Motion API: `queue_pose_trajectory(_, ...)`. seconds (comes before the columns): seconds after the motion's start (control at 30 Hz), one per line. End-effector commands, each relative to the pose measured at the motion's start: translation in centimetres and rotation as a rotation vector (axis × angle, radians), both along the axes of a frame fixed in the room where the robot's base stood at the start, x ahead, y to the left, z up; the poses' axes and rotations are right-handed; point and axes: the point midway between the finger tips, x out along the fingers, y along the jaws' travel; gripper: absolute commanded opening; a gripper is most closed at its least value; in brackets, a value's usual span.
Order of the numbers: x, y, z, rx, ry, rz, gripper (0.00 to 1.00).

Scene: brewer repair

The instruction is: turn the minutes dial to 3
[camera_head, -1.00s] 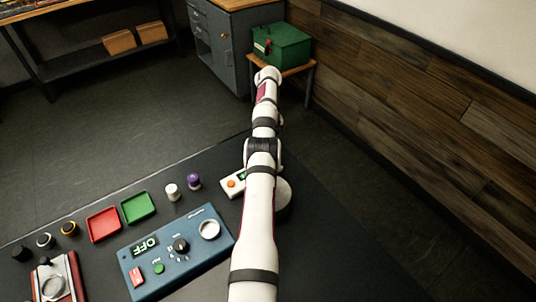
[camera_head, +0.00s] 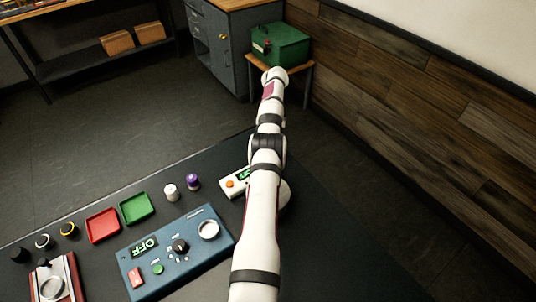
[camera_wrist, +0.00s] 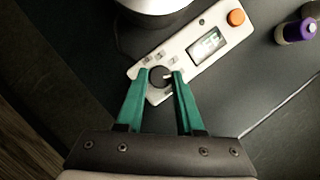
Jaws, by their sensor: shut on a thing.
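The minutes dial (camera_wrist: 159,77) is a small dark round knob with a pale pointer mark, on a white timer box (camera_wrist: 180,52). My gripper (camera_wrist: 160,75) has its two green fingers closed on either side of the dial, in the wrist view. The box has a lit display (camera_wrist: 208,44), too blurred to read surely, and an orange button (camera_wrist: 236,17). Small marks ring the dial, too small to read. In the head view the timer box (camera_head: 234,184) shows only in part; my arm hides the dial and gripper there.
A blue panel (camera_head: 150,281) reading OFF lies left of the timer box. Green (camera_head: 137,222) and red (camera_head: 91,237) trays lie further left.

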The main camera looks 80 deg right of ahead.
Motion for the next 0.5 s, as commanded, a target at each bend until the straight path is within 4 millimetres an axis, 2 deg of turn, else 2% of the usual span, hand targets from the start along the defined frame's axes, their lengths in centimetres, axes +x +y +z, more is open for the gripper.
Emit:
queue_pose_trajectory(0.03,0.06,0.08,-0.08,0.004,-0.002,-0.001,0.0)
queue_pose_trajectory(0.07,0.06,0.08,-0.08,0.004,-0.002,-0.001,0.4)
queue_pose_trajectory(0.2,0.04,0.06,-0.06,0.002,-0.001,0.0,0.65)
queue_pose_trajectory(0.5,0.02,0.01,0.08,0.0,0.0,0.001,0.66)
